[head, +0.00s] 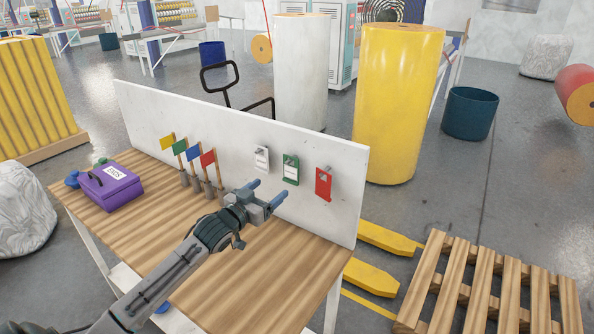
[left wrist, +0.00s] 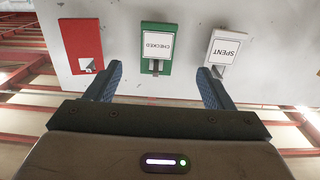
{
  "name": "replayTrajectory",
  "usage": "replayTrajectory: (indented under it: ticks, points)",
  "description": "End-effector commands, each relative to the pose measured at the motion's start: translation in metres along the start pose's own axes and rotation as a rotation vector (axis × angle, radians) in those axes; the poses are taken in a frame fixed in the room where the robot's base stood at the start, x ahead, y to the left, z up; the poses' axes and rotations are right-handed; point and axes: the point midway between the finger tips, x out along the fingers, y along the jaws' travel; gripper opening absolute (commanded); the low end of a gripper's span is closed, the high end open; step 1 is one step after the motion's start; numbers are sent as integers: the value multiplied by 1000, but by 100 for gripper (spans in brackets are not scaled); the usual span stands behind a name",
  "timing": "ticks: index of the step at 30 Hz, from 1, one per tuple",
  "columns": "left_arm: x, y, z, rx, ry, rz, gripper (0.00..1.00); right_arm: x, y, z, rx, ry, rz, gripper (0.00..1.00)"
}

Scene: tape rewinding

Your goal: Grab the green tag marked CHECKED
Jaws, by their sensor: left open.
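The green tag (head: 291,169) hangs from a peg on the white back panel of the table, between a white tag (head: 262,158) and a red tag (head: 323,184). In the left wrist view, upside down, the green tag (left wrist: 157,48) reads CHECKED on its white label and sits between my fingers. The white tag (left wrist: 230,46) there reads SPENT, and the red tag (left wrist: 82,45) is at left. My left gripper (head: 268,198) is open and empty in front of the panel, apart from the green tag. My right gripper is in neither view.
The white panel (head: 350,205) stands along the table's (head: 300,265) back edge. Several small flags (head: 193,153) stand left of my gripper. A purple box (head: 110,186) lies at the table's left end. The front right tabletop is clear.

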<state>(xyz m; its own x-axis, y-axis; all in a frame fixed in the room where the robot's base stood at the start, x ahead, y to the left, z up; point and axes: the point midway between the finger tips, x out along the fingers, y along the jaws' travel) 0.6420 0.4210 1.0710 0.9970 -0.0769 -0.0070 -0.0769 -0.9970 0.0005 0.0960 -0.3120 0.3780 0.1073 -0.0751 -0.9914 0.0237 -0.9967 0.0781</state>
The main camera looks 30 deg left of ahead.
Motion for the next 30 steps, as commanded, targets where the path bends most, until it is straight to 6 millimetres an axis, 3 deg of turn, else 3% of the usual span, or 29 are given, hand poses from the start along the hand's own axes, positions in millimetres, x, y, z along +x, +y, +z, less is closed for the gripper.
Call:
replayTrajectory:
  ticks: [4, 11, 21, 30]
  points:
    - [17, 0, -1, -8, 4, -2, 75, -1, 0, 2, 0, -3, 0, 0]
    - [45, 0, -1, -5, 2, -1, 75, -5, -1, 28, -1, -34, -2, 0]
    - [72, 2, -3, -6, 1, 0, 75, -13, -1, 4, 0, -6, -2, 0]
    - [104, 2, 0, -3, -1, 1, 75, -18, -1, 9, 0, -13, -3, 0]
